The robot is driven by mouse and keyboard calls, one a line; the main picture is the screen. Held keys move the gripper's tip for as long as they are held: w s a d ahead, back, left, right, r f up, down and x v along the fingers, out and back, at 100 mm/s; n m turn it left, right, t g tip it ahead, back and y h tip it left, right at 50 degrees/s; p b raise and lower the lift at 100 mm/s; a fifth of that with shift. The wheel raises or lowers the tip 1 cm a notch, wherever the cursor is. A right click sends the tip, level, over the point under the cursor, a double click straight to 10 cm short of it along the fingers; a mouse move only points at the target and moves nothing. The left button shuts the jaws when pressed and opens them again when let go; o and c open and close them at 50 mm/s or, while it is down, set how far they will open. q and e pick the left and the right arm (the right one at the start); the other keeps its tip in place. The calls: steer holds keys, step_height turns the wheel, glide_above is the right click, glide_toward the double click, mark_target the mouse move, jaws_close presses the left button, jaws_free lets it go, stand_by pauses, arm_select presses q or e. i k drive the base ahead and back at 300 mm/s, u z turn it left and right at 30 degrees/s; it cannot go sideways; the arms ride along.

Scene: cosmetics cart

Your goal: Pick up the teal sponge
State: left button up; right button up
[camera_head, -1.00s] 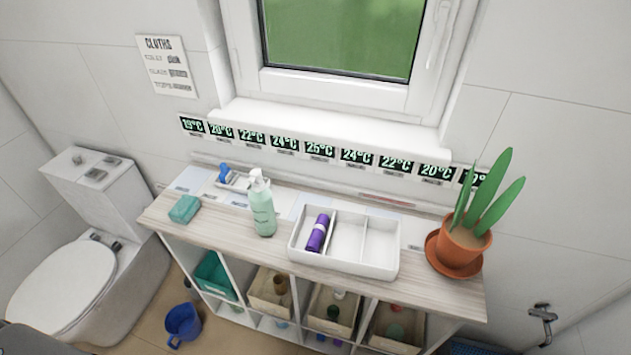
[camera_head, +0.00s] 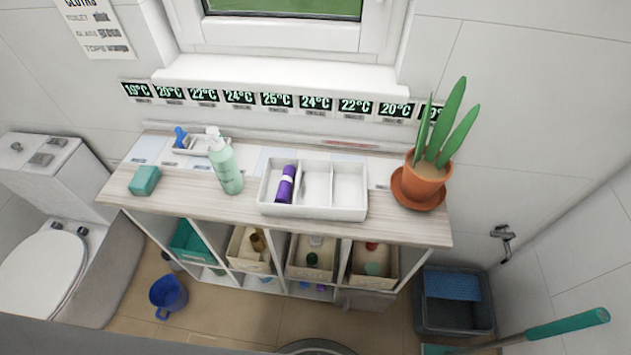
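The teal sponge (camera_head: 145,180) is a small block lying on the left end of the wooden cart top (camera_head: 250,214). It is left of the pale green pump bottle (camera_head: 226,166) and apart from it. Its top and front faces show and nothing covers it. Neither of my grippers is in view.
A white divided tray (camera_head: 335,211) holds a purple bottle (camera_head: 286,184). A potted plant (camera_head: 421,180) stands at the right end. Bins fill the shelves below. A blue bucket (camera_head: 168,296) is on the floor. The toilet (camera_head: 42,272) is at left, a grey tub (camera_head: 453,315) at right.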

mark_target(143, 183)
steer(key=u, duration=0.55)
steer(key=k, duration=0.25)
steer(key=u, duration=0.85)
